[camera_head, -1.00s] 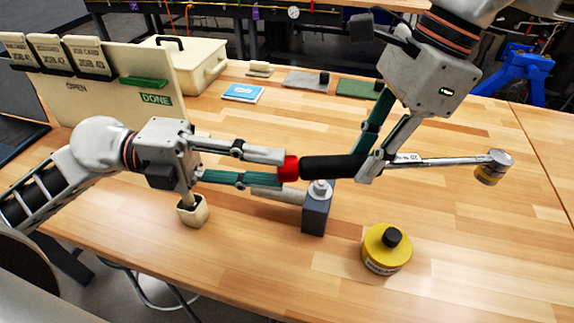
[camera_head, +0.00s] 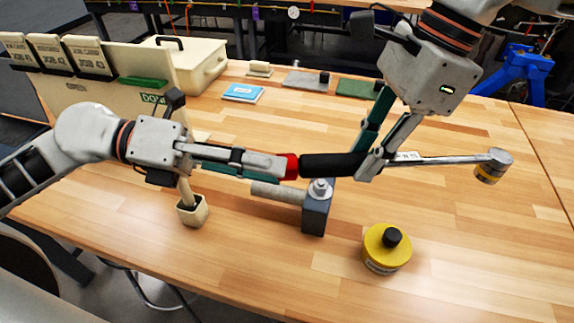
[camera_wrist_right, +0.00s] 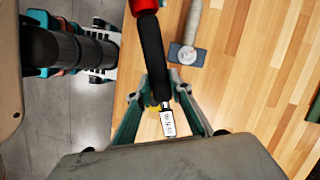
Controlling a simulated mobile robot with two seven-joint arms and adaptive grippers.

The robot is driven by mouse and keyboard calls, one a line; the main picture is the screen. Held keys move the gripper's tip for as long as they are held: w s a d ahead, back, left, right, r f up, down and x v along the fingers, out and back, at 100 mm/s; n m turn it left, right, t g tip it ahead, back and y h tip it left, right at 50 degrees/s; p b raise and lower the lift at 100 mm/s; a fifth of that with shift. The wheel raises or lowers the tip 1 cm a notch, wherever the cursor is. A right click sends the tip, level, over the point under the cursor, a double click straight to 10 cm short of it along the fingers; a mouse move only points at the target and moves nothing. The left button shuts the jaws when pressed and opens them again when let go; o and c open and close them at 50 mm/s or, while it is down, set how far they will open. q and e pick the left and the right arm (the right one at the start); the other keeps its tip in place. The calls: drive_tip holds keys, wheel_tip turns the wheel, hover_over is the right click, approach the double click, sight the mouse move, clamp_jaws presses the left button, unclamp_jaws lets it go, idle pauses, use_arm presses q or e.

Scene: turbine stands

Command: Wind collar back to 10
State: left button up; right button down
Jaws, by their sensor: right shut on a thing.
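The torque wrench has a black handle (camera_head: 330,165), a red collar (camera_head: 291,166) at its left end, and a chrome shaft with a ratchet head (camera_head: 496,160) at the right. My right gripper (camera_head: 370,165) is shut on the handle near the shaft and holds the wrench above the table. My left gripper (camera_head: 282,166) has its fingertips at the red collar, one finger in front and partly covering it. Whether they press on it is unclear. In the right wrist view the collar (camera_wrist_right: 143,6) is at the top edge. A white scale label (camera_wrist_right: 168,122) on the shaft is too small to read.
A grey block with a bolt (camera_head: 316,208) and side rod stands just below the handle. A yellow round container (camera_head: 386,250) is in front right. A small cream cup (camera_head: 192,210) is below my left gripper. An upright card board (camera_head: 105,95) stands behind it.

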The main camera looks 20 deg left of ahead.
use_arm(q)
drive_tip(key=shift+o, duration=0.8)
drive_tip(key=a, duration=0.1)
drive_tip(key=s+a, duration=0.1)
drive_tip(key=a, duration=0.1)
drive_tip(key=s+a, duration=0.1)
drive_tip(key=shift+a+r, duration=0.15)
drive_tip(key=shift+a, duration=0.15)
